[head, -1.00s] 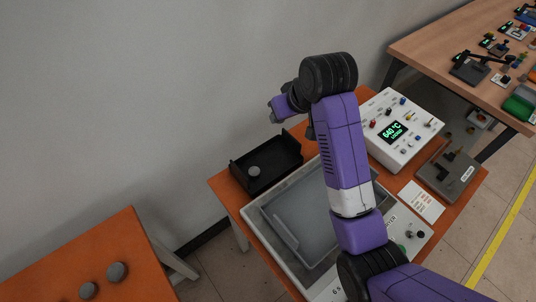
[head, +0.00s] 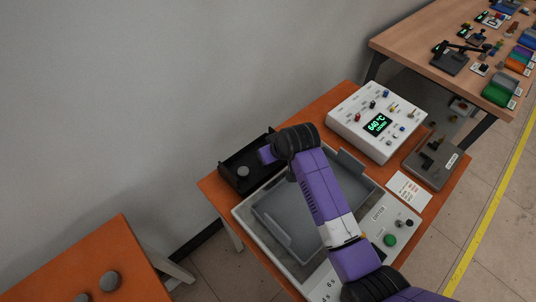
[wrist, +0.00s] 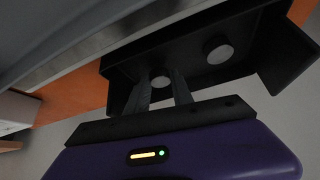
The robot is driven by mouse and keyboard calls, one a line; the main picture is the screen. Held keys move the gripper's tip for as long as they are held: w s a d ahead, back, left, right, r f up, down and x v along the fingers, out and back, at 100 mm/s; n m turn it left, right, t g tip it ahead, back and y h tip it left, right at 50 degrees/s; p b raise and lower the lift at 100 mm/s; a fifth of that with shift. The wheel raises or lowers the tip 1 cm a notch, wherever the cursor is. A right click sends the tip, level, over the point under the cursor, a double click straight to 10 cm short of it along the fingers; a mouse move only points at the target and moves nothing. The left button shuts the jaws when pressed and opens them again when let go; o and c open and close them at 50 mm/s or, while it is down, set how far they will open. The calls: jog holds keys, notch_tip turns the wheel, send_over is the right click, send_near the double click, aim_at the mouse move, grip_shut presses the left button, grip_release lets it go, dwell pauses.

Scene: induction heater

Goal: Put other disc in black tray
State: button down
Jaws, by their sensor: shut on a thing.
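The black tray (head: 262,182) stands at the back-left corner of the orange heater table. One grey disc (head: 243,172) lies in it; the wrist view also shows this disc (wrist: 220,50) on the tray floor. My gripper (wrist: 162,84) is shut on the other disc (wrist: 160,78), whose edge shows between the two fingers. The gripper and held disc are over or inside the tray (wrist: 268,62); I cannot tell whether the held disc touches the floor. In the head view my wrist hides the fingers and part of the tray.
The heater's grey basin (head: 310,215) lies right in front of the tray. A white control box (head: 372,120) reading 640 °C stands at the back right. Two grey discs (head: 110,281) (head: 82,298) sit on the orange table at lower left. A wall runs behind the tray.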

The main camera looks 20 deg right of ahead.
jog(key=shift+f, duration=0.55)
jog(key=shift+f, duration=0.15)
jog(key=c, duration=1.1)
grip_release()
jog(key=shift+r, duration=0.25)
jog(key=v, duration=1.1)
jog(key=shift+s+r, duration=0.2)
jog(key=shift+r, duration=0.2)
